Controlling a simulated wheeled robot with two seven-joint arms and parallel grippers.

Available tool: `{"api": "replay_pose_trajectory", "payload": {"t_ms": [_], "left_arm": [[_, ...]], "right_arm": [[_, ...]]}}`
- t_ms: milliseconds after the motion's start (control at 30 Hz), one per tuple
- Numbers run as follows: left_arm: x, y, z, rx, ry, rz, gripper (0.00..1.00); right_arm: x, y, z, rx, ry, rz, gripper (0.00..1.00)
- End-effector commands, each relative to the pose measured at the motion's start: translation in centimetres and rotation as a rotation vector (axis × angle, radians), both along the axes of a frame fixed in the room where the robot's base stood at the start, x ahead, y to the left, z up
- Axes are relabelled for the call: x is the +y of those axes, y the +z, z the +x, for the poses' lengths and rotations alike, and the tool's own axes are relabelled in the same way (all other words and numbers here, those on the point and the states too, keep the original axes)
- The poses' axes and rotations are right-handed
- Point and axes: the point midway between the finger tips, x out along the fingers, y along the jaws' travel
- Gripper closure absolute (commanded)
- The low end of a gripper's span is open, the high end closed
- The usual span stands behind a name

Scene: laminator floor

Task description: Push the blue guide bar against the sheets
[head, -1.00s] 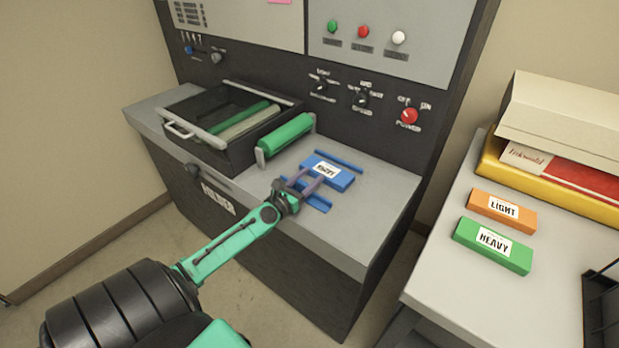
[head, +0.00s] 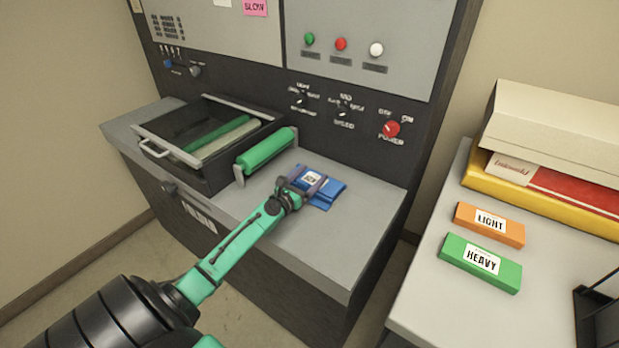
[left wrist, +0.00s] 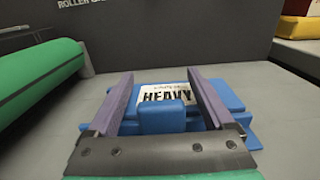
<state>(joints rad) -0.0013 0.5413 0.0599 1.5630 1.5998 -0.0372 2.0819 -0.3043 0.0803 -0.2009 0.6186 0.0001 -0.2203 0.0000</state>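My left gripper (head: 304,183) is over the near side of the blue pieces. Its two purple fingers (left wrist: 162,105) are apart, one on each side of the tab, with gaps visible. Loose sheets are not distinguishable. My right gripper is not in view.
The ledge (head: 350,225) is clear on the right. A side table (head: 420,290) holds an orange LIGHT block (head: 489,224) and a green HEAVY block (head: 480,262).

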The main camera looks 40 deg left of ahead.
Motion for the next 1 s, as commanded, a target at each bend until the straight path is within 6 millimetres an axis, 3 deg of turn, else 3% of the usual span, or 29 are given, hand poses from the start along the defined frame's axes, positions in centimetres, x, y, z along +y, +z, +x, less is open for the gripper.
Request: {"api": "replay_pose_trajectory", "payload": {"t_ms": [367, 700, 1000], "left_arm": [[-0.1, -0.3, -0.8, 0.006, -0.001, -0.001, 0.15], [-0.2, -0.5, -6.3, 0.007, -0.001, -0.001, 0.15], [-0.3, -0.7, -11.8, 0.006, -0.001, -0.001, 0.15]], "right_arm": [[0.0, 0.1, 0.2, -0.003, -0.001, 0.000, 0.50], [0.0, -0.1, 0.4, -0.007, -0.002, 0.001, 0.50], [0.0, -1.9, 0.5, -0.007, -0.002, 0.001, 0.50]]}}
